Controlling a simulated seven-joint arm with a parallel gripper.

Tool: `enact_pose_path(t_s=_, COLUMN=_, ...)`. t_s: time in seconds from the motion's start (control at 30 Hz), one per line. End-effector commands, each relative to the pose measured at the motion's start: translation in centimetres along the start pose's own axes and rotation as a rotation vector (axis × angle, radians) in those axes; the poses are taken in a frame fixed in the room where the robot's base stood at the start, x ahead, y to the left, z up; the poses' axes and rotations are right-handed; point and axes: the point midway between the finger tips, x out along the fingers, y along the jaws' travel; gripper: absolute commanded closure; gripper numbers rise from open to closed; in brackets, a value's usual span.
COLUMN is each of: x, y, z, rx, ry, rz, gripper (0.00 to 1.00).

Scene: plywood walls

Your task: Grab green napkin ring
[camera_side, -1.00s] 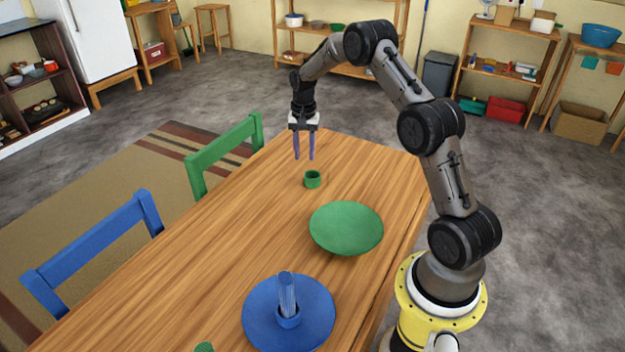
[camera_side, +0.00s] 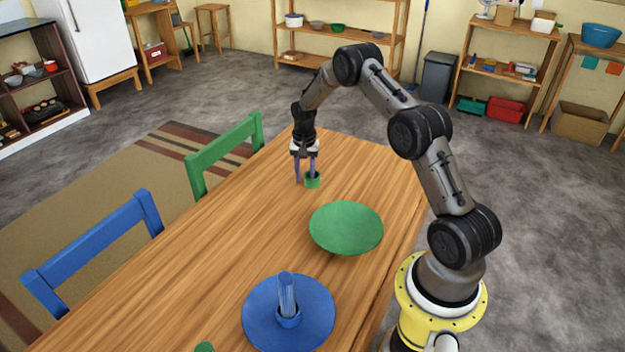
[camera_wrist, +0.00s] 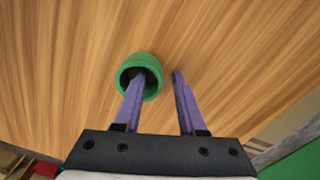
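The green napkin ring (camera_side: 313,180) stands upright on the wooden table, beyond the green plate. It also shows in the wrist view (camera_wrist: 139,62), left of centre. My gripper (camera_side: 306,181) is lowered at the ring, with its two purple fingers apart. In the wrist view my gripper (camera_wrist: 159,76) has the left finger's tip at the ring's opening, seemingly inside it. The right finger is outside the ring, to its right, with bare table between. The ring's wall on the right lies between the two fingers. I cannot tell whether either finger touches it.
A green plate (camera_side: 346,228) lies on the table nearer the camera. A green chair (camera_side: 225,152) and a blue chair (camera_side: 95,245) stand along the left edge.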

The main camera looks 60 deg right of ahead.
Motion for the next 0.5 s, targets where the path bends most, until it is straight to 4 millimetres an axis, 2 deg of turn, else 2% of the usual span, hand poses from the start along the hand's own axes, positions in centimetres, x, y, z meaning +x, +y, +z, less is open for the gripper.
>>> enact_pose_path(t_s=0.03, x=-0.03, y=-0.01, z=0.00, rx=0.000, ry=0.000, rz=0.000, gripper=0.60)
enact_pose_path(t_s=0.2, x=-0.06, y=-0.01, z=0.00, rx=0.000, ry=0.000, rz=0.000, gripper=0.91)
enact_pose_path(t_s=0.27, x=-0.06, y=-0.01, z=0.00, rx=0.000, ry=0.000, rz=0.000, gripper=1.00)
enact_pose_path(t_s=0.5, x=-0.08, y=-0.01, z=0.00, rx=0.000, ry=0.000, rz=0.000, gripper=1.00)
